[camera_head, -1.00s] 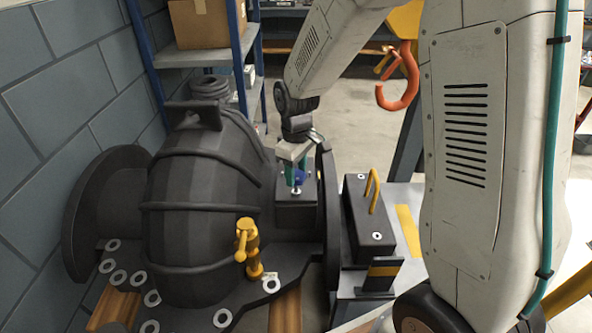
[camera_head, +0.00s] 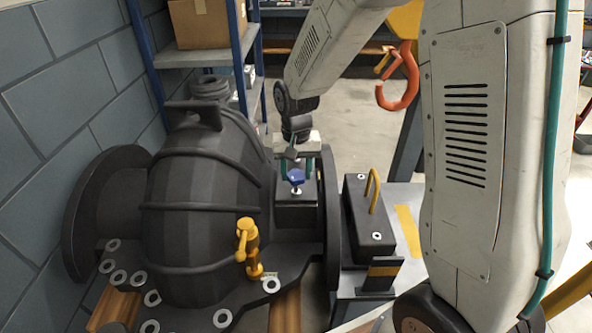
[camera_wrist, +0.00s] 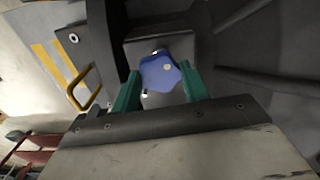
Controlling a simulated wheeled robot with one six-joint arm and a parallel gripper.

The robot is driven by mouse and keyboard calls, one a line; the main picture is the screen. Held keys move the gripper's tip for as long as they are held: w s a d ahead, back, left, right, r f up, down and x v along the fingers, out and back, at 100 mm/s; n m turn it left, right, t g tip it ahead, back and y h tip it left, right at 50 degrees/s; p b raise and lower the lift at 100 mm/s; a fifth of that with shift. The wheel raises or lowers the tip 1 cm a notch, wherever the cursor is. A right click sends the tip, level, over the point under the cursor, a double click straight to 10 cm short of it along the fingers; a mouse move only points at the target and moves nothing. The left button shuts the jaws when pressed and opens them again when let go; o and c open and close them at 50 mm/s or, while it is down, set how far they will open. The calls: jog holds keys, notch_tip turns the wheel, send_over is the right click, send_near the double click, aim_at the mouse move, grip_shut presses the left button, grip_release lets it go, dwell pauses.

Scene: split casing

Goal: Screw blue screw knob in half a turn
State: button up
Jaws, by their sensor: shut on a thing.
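The blue screw knob (camera_head: 296,176) is a small lobed knob on a silver stem, on top of the dark block (camera_head: 297,213) beside the big dark casing. In the wrist view the blue knob (camera_wrist: 159,72) sits between the two green fingers. My gripper (camera_head: 298,174) reaches down over the block, its green fingers on either side of the knob. The wrist view shows my gripper (camera_wrist: 160,86) shut on the knob, one finger at each side. The lower part of the stem is partly hidden by the knob.
The dark rounded casing (camera_head: 200,215) stands at left with a yellow valve (camera_head: 248,250) on its front. A dark box with a yellow handle (camera_head: 366,225) stands to the right. An orange hook (camera_head: 398,78) hangs behind. Open floor lies beyond.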

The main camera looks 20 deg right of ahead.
aim_at(296, 174)
jog(key=m, duration=0.4)
jog(key=shift+w, duration=0.1)
jog(key=m, duration=0.5)
jog(key=shift+r, duration=0.1)
dwell(0.3)
jog(key=o, duration=1)
notch_tip(296, 174, up, 8)
jog(key=shift+f, duration=0.15)
